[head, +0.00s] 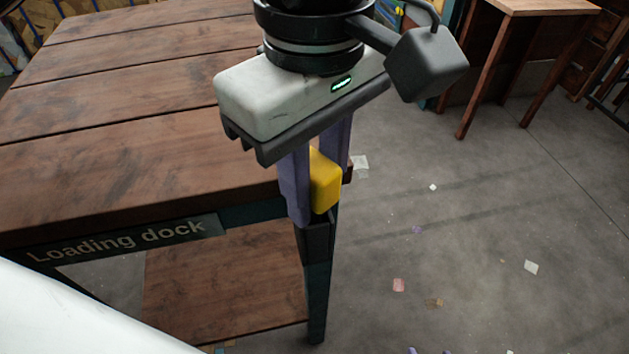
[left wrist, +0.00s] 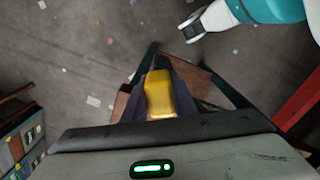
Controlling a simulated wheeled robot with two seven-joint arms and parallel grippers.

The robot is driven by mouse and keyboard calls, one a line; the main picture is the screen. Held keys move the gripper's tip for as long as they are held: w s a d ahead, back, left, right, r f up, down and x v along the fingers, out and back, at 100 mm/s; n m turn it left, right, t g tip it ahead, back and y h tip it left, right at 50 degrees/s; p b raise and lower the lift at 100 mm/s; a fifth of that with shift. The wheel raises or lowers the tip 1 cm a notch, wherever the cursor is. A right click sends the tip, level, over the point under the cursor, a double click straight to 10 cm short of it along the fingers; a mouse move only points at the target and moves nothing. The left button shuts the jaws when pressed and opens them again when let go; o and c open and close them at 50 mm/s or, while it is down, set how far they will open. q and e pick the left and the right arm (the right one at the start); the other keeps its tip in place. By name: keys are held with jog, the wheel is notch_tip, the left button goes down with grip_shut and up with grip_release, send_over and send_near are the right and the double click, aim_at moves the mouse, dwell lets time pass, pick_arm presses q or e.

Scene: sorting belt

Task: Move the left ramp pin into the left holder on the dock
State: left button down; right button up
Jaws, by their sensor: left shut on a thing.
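My left gripper (head: 318,202) points down at the front right corner of the loading dock (head: 130,195). Its two purple-grey fingers are shut on the yellow ramp pin (head: 326,184), which looks upright. The pin also shows between the fingers in the left wrist view (left wrist: 159,94). A dark holder (head: 317,241) on the dock's corner leg is directly below the pin. The pin's lower end meets the holder's top in the picture; I cannot tell whether it is inside.
A "Loading dock" sign (head: 122,238) runs along the dock's front edge, with a lower wooden shelf (head: 225,290) beneath. The floor (head: 480,210) to the right is open, with paper scraps. Another wooden table (head: 540,8) stands at the back right.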

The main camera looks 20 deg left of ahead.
pick_arm(q)
jog(key=shift+f+b, duration=0.5)
jog(key=shift+f, duration=0.15)
jog(key=shift+s+f, duration=0.15)
jog(key=shift+f, duration=0.2)
jog(key=c, duration=1.4)
grip_release()
jog(key=shift+f, duration=0.1)
jog(key=shift+o, duration=0.2)
jog(key=shift+b, duration=0.3)
jog(key=r, duration=0.4)
jog(key=r+p, duration=0.1)
jog(key=r, duration=0.3)
jog(key=r+p, duration=0.1)
jog(key=r, duration=0.2)
jog(key=shift+w+r, duration=0.25)
jog(key=shift+r, duration=0.15)
